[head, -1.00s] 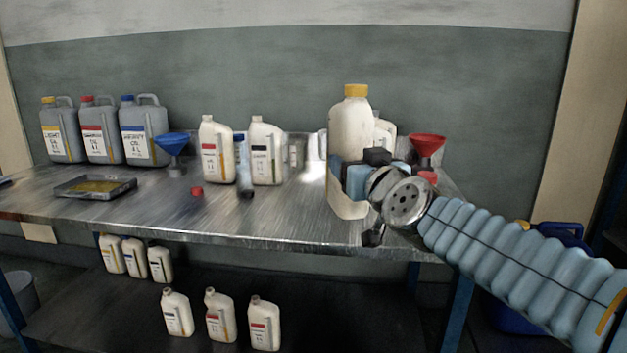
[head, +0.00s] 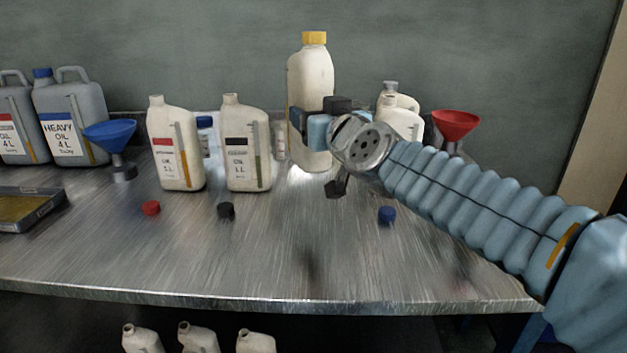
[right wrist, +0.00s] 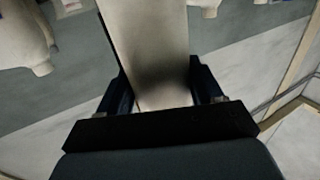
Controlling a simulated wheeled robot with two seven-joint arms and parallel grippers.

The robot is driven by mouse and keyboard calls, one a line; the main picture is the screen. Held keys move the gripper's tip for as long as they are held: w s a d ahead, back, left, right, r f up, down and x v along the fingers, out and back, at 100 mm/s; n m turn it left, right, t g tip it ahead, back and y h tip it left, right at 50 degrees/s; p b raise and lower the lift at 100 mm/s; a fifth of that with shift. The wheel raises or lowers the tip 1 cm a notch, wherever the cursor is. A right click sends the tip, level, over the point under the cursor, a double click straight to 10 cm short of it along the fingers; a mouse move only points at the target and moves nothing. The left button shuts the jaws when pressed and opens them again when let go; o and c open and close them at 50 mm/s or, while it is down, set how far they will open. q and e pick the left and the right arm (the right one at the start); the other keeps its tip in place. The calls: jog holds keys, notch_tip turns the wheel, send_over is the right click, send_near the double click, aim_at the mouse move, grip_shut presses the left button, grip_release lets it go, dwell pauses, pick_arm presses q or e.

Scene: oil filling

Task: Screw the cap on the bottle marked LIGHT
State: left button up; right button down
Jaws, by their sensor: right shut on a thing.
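My right gripper (head: 318,128) is shut on a cream bottle (head: 310,78) around its lower half. The bottle stands nearly upright, with a yellow cap (head: 314,38) on its top. How tightly the cap sits cannot be told. The gripper and arm cover part of the bottle, and no LIGHT marking can be read on it. Whether its base touches the table is unclear. In the right wrist view the bottle (right wrist: 150,50) lies between the two fingers (right wrist: 163,95). My left gripper is not in view.
A red-label bottle (head: 176,150) and a black-label bottle (head: 247,150) stand uncapped to the left on the metal table (head: 200,260). Loose red (head: 151,208), black (head: 226,211) and blue (head: 387,215) caps lie in front. A blue funnel (head: 110,135) and red funnel (head: 455,125) flank them.

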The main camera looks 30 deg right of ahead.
jog(key=shift+r, duration=0.1)
jog(key=w+d+f+b, duration=0.2)
jog(key=w+d+f, duration=0.6)
jog(key=w+f, duration=0.1)
jog(key=shift+w+d+b, duration=0.3)
jog(key=shift+w+b, duration=0.05)
jog(key=shift+w, duration=0.25)
jog(key=shift+f, duration=0.15)
jog(key=f, duration=0.3)
jog(key=shift+w+d+f, duration=0.15)
jog(key=shift+w+f, duration=0.05)
jog(key=shift+f, duration=0.1)
jog(key=shift+f+b, duration=0.1)
jog(key=shift+b, duration=0.2)
